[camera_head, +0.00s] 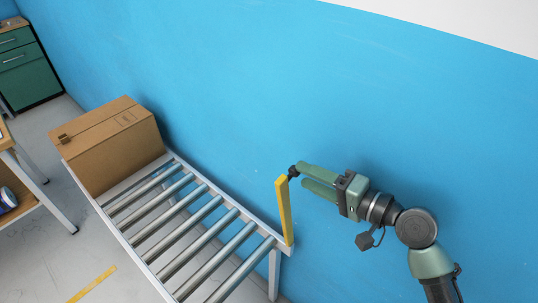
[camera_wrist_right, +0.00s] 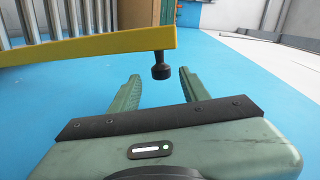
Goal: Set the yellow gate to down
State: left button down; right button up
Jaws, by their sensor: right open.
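The yellow gate (camera_head: 284,210) is a flat bar at the near right end of the roller conveyor (camera_head: 190,225). It stands raised, tilted slightly from upright in the head view. A black knob (camera_wrist_right: 160,67) sticks out near the free end of the gate, which also shows in the right wrist view (camera_wrist_right: 80,48). My right gripper (camera_head: 300,175) is open at the knob. In the wrist view, the knob lies between the lines of the two fingers, at about their tips; I cannot tell whether they touch it. My left gripper is not in view.
A cardboard box (camera_head: 115,145) sits on the far end of the conveyor. The blue wall (camera_head: 400,110) runs close behind the conveyor and my right arm. A table (camera_head: 25,185) and a green cabinet (camera_head: 28,70) stand at the left. The conveyor rollers near the gate are bare.

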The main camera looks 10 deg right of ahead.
jog(key=x, duration=0.1)
jog(key=p+x, duration=0.1)
jog(key=x, duration=0.2)
jog(key=shift+w+r+p, duration=0.1)
jog(key=shift+r+p, duration=0.25)
jog(key=shift+p, duration=0.05)
jog(key=x, duration=0.3)
jog(key=shift+w+a+f+p, duration=0.1)
jog(key=shift+f+p, duration=0.15)
jog(key=shift+p, duration=0.1)
grip_shut()
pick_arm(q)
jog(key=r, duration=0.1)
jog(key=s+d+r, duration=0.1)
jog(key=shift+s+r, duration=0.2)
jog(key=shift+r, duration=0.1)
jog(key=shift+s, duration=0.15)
pick_arm(e)
jog(key=shift+f, duration=0.1)
